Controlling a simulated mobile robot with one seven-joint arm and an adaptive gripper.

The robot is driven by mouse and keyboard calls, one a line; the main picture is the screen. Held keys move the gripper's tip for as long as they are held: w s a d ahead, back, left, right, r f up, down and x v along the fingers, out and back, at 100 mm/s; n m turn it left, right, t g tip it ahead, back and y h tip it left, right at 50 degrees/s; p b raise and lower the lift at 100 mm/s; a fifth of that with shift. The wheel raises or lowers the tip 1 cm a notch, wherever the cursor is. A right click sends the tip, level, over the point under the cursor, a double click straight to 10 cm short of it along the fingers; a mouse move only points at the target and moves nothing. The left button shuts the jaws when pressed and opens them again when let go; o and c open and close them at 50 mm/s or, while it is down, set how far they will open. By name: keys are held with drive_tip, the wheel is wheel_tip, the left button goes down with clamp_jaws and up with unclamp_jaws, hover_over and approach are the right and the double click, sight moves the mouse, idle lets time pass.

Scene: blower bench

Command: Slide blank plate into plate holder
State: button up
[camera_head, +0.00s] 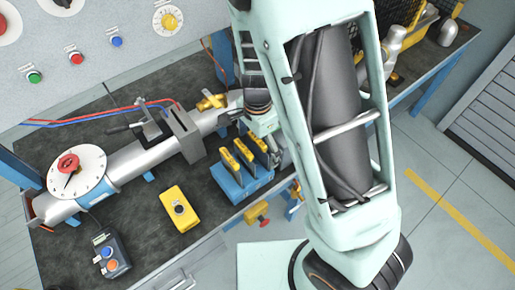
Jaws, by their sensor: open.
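A blue rack (238,190) stands on the dark bench top and holds several upright plates with yellow handles (243,151). I cannot tell which of them is the blank plate. A grey slotted block (186,135), which looks like the plate holder, sits around the silver pipe (138,160). My gripper (265,133) is at the rack's far right end, above or beside the rightmost plate. It is open. My arm hides part of the gripper and the bench to its right, and I cannot tell whether the fingers touch a plate.
A yellow box with a black button (180,208) and a dark control box (111,257) stand in front of the pipe. A white dial with a red knob (76,171) is at the pipe's left end. A yellow-handled valve (211,102) is on the pipe. Red and blue hoses run behind.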

wheel_tip(320, 180, down, 2)
drive_tip(key=shift+f, duration=0.15)
drive_tip(key=c, duration=1.5)
